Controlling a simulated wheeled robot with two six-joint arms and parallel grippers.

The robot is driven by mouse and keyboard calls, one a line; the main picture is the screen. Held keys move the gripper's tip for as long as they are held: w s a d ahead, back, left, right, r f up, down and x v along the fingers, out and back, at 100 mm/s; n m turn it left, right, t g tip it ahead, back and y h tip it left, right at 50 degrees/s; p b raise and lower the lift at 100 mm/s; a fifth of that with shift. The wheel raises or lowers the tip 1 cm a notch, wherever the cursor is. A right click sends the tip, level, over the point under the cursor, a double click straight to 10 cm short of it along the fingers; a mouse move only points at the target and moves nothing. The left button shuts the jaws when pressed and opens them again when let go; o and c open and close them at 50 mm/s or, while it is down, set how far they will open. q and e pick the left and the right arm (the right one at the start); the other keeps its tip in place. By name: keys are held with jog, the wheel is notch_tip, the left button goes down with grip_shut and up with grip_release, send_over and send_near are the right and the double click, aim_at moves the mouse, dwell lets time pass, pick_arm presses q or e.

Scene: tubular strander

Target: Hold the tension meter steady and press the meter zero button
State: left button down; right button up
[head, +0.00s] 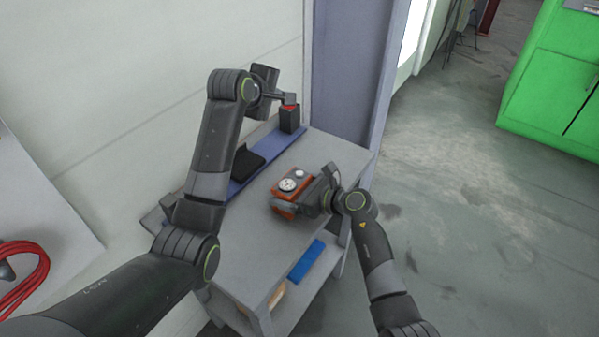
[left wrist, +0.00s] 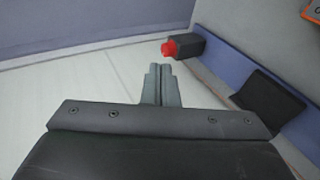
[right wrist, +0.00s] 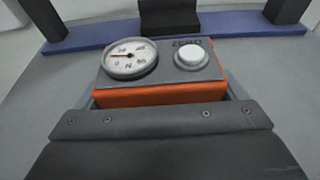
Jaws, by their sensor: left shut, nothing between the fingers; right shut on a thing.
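The tension meter (head: 291,206) is an orange box with a grey top, a round dial (right wrist: 130,59) and a white zero button (right wrist: 191,54) beside the label ZERO. It shows over the grey table top in the head view. My left gripper (left wrist: 158,84) is shut and empty. It is at the back of the table, near a black box with a red knob, apart from the meter. The zero button is uncovered.
The black box (head: 289,119) with the red knob (left wrist: 169,49) stands at the back end of a blue strip (head: 262,160). A dark angled holder (head: 246,164) sits on that strip. A blue item (head: 306,261) lies on the lower shelf. A wall borders the table on the left.

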aim_at(295, 176)
pick_arm(q)
jog(key=s+d+f+n+g+h, duration=0.2)
jog(key=s+g, duration=0.4)
jog(key=s, duration=0.4)
jog(key=shift+d+f+n+h, duration=0.45)
jog(key=shift+d+f, duration=0.35)
jog(key=shift+d, duration=0.35)
jog(key=shift+f, duration=0.1)
jog(key=shift+f, duration=4.35)
jog(key=shift+f, duration=0.35)
jog(key=shift+f, duration=0.45)
jog(key=shift+r, duration=0.85)
